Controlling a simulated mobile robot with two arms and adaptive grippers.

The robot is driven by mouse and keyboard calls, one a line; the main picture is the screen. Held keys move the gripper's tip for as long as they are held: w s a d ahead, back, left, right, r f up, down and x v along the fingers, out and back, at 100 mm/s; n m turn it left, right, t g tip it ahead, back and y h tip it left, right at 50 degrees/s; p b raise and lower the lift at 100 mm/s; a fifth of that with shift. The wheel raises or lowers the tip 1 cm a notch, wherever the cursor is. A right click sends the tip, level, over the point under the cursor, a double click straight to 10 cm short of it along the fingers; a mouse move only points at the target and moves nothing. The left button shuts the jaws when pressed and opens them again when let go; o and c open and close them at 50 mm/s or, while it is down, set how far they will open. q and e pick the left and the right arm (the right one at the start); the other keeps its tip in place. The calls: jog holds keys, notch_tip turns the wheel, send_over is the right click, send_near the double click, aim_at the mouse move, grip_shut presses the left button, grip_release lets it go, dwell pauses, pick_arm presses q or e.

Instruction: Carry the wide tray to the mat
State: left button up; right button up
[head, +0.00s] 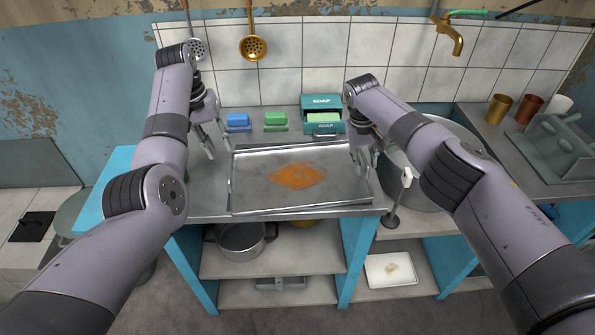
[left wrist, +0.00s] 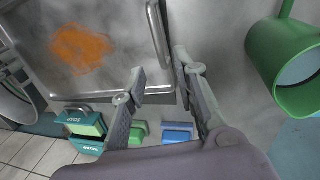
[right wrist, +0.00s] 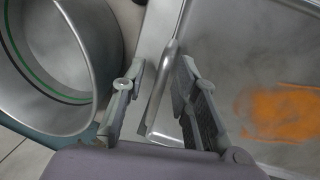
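The wide tray (head: 250,197) is a shallow grey metal tray with an orange stain in its middle, lying on the counter. It also shows in the left wrist view (left wrist: 112,25) and the right wrist view (right wrist: 235,50). My left gripper (head: 222,150) is at its left side; in the left wrist view the open fingers (left wrist: 160,65) are on either side of the tray's handle bar. My right gripper (head: 365,160) is at its right side; in the right wrist view the open fingers (right wrist: 160,65) straddle the other handle. I cannot identify a mat.
A blue sponge (head: 238,121), a green sponge (head: 275,121) and a teal soap box (head: 322,103) stand behind the tray. A large metal pot (head: 420,190) is close on the right. A green mug (left wrist: 285,70) stands beside my left gripper.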

jog(key=shift+a+r, duration=0.1)
jog(key=shift+r, duration=0.1)
pick_arm(q)
jog(key=r, duration=0.3)
jog(key=shift+a+r, duration=0.2)
jog(key=shift+a, duration=0.15)
pick_arm(e)
notch_tip(320, 180, up, 11)
jog(key=a, duration=0.2)
jog(key=shift+r, duration=0.2)
pick_arm(q)
jog(key=shift+s, duration=0.1)
pick_arm(e)
jog(key=shift+s+a+f, duration=0.1)
